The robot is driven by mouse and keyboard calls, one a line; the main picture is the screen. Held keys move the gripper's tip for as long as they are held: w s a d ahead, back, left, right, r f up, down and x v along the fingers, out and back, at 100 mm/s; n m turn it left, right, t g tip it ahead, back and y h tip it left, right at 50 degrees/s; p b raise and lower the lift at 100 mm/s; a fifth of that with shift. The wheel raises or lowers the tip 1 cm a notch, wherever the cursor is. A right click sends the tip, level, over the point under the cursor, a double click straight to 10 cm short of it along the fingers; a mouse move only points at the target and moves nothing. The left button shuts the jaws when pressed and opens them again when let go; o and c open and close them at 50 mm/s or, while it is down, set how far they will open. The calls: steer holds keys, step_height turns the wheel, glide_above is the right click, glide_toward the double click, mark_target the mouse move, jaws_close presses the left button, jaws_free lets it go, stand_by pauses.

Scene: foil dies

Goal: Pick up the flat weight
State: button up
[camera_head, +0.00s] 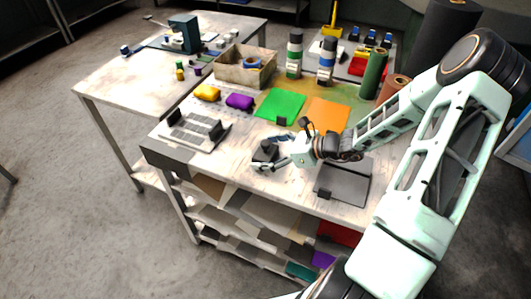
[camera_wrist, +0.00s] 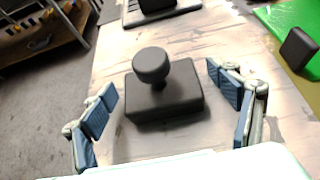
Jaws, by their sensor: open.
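The flat weight (camera_wrist: 165,101) is a dark grey rectangular block with a round knob on top. It stands upright on the worn pale tabletop. In the head view the weight (camera_head: 265,151) is near the table's front edge, just left of my gripper (camera_head: 274,158) and partly hidden by it. In the wrist view my gripper (camera_wrist: 160,82) is open, with one blue-padded finger to the left of the weight and one to its right. There are visible gaps on both sides and nothing is held. The fingertips are roughly level with the block in the picture.
A grey plate with black stands (camera_head: 195,131) lies to the left. Green (camera_head: 280,105) and orange (camera_head: 328,115) sheets lie behind, with a small black block (camera_wrist: 301,48) on the green one. A dark tray (camera_head: 343,183) is at right. Yellow and purple items and a wooden box stand farther back.

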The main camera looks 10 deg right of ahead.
steer(key=shift+c, duration=0.4)
steer(key=c, duration=2)
steer(key=shift+w+a+r, duration=0.1)
steer(key=shift+w, duration=0.05)
steer(key=shift+c, duration=0.5)
steer(key=shift+r, duration=0.1)
